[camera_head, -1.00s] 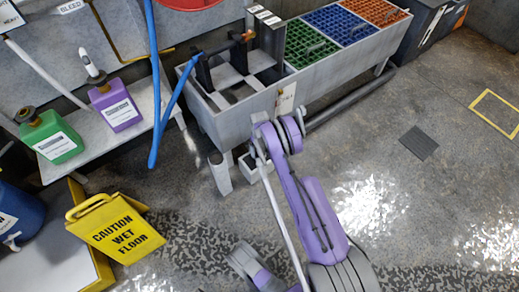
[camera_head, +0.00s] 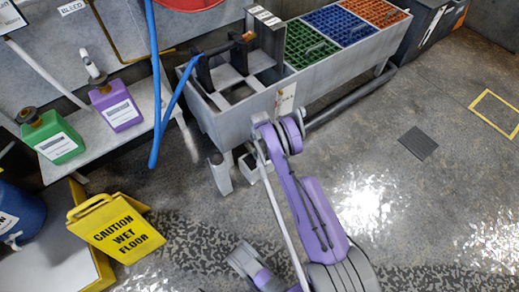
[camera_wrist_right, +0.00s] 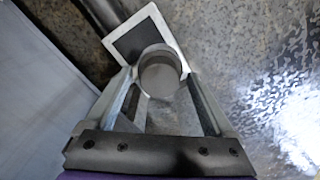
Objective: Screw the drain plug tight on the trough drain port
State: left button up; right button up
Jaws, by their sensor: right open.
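The grey trough (camera_head: 235,125) stands along the wall, and its side fills the left of the right wrist view (camera_wrist_right: 40,90). A round grey cap-like piece (camera_wrist_right: 160,72), which looks like the drain plug, faces the wrist camera. The drain port behind it is hidden. My right gripper (camera_wrist_right: 160,86) is open, with one finger on each side of the round piece; I cannot tell whether they touch it. In the head view my purple right arm reaches the trough's front, and its gripper is largely hidden.
A white-rimmed square tray (camera_wrist_right: 168,16) with a dark inside lies beyond the round piece. Blue hose (camera_head: 155,90) hangs left of the trough. A yellow wet-floor sign (camera_head: 120,230) and green (camera_head: 50,138) and purple (camera_head: 117,106) jugs are at left. Floor at right is mostly clear.

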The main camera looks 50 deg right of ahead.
jog(key=n, duration=0.5)
jog(key=shift+n, duration=0.3)
jog(key=n, duration=0.5)
jog(key=shift+p, duration=0.3)
jog(key=shift+c, duration=0.3)
grip_shut()
jog(key=m+b, duration=0.1)
jog(key=m, duration=0.2)
jog(key=shift+m+b, duration=0.3)
jog(key=shift+m, duration=0.6)
